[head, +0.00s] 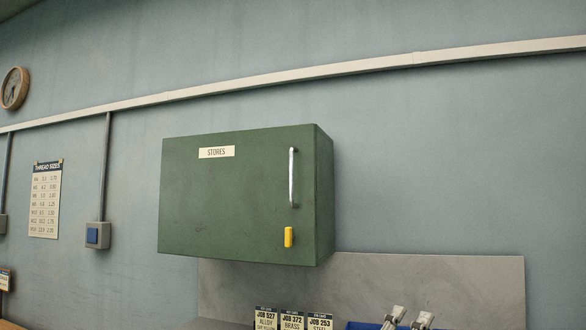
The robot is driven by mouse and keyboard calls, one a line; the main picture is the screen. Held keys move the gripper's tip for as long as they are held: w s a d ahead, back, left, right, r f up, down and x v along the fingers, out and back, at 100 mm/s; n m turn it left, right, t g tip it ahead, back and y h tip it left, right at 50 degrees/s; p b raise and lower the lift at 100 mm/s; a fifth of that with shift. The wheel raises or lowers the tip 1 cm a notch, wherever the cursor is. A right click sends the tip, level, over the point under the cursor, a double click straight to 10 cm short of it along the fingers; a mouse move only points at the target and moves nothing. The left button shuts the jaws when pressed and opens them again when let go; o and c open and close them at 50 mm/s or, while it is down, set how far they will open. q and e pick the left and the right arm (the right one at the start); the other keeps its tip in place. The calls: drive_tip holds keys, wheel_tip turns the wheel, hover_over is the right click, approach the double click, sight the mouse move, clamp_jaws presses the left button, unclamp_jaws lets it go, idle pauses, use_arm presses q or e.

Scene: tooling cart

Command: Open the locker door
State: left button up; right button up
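The green locker (238,195) hangs on the wall in the middle of the head view, with a "STORES" label at its upper left. Its door is shut. A silver vertical bar handle (292,178) is on the right part of the door, and a yellow tab (289,237) sits below it.
A grey back panel (430,280) stands below and right of the locker. Several job cards (292,319) and a blue bin edge (362,325) show at the bottom. A blue-fronted switch box (97,235) is on the left wall. The space before the door looks clear.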

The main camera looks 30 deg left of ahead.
use_arm(q)
wheel_tip(320, 180, up, 16)
drive_tip(key=w+d+m+g+h, duration=0.25)
drive_tip(key=m+g+h, duration=0.5)
drive_tip(key=m, duration=1.25)
drive_tip(key=s+a+r+n+t+y, duration=0.1)
drive_tip(key=s+a+r+n+y, duration=0.1)
drive_tip(key=a+r+y, duration=0.6)
drive_tip(key=s+a+r+n+y, duration=0.2)
drive_tip(key=a+y, duration=0.2)
drive_tip(key=a, duration=0.8)
drive_tip(key=s+a+r+n+t+y, duration=0.15)
drive_tip(key=a+r+y, duration=0.35)
drive_tip(key=a, duration=0.5)
drive_tip(key=p, duration=0.4)
hover_over(291, 199)
drive_tip(key=shift+w+a+f+g, duration=0.1)
drive_tip(key=shift+w+a+g, duration=0.1)
drive_tip(key=shift+g, duration=0.2)
drive_tip(key=shift+w, duration=0.1)
use_arm(e)
drive_tip(key=r, duration=0.4)
drive_tip(key=shift+w+d+r, duration=0.2)
drive_tip(key=shift+d, duration=0.2)
use_arm(q)
clamp_jaws()
